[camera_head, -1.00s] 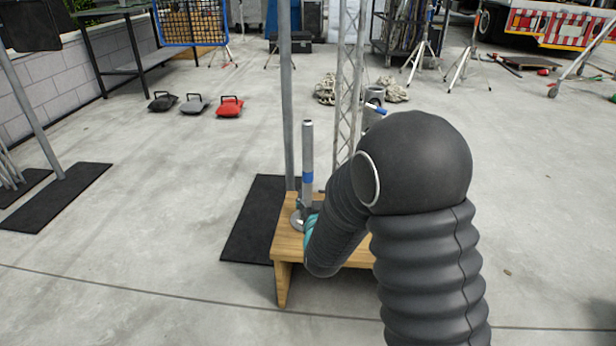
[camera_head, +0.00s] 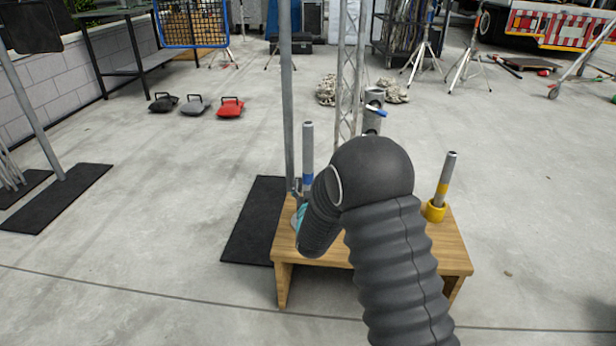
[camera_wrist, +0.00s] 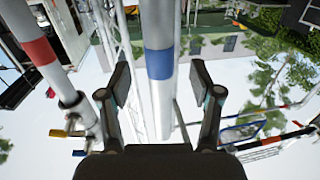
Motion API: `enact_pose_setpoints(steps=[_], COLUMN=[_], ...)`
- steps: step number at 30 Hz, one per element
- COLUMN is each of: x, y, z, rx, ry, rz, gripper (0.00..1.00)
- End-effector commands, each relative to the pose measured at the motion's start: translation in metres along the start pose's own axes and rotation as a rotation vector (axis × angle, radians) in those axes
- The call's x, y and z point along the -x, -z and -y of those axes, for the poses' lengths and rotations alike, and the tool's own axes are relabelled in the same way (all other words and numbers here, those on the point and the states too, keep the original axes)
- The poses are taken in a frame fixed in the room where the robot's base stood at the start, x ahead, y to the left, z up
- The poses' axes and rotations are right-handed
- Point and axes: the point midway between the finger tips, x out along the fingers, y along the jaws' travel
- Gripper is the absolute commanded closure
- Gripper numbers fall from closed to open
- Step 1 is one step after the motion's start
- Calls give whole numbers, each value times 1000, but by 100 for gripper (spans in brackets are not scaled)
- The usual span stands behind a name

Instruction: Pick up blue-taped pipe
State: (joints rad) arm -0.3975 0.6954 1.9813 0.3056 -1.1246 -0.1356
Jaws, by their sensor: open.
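The blue-taped pipe (camera_head: 308,150) stands upright at the left end of a small wooden bench (camera_head: 440,250). It is a grey metal pipe with a blue band. In the wrist view, the blue-taped pipe (camera_wrist: 159,62) lies between the two fingers of my gripper (camera_wrist: 160,92), with a gap on each side. My gripper is open and empty. In the head view, my gripper (camera_head: 298,195) is close to the pipe, low beside its blue band, and is partly hidden by my arm. The pipe's foot is largely hidden.
A yellow-taped pipe (camera_head: 444,180) stands in a yellow base at the bench's right end. A thin metal post (camera_head: 287,100) and a truss (camera_head: 350,70) rise behind the bench. A red-banded pipe (camera_wrist: 40,50) shows left in the wrist view.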

Motion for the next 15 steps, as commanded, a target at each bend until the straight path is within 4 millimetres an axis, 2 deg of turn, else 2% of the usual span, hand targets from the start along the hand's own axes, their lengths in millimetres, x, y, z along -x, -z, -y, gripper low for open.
enact_pose_setpoints(steps=[9,15], x=[-41,-49], y=[-2,-1], z=[-1,-1], rx=[-1,-1], ry=[-1,0], rz=[-1,-1], gripper=[36,36])
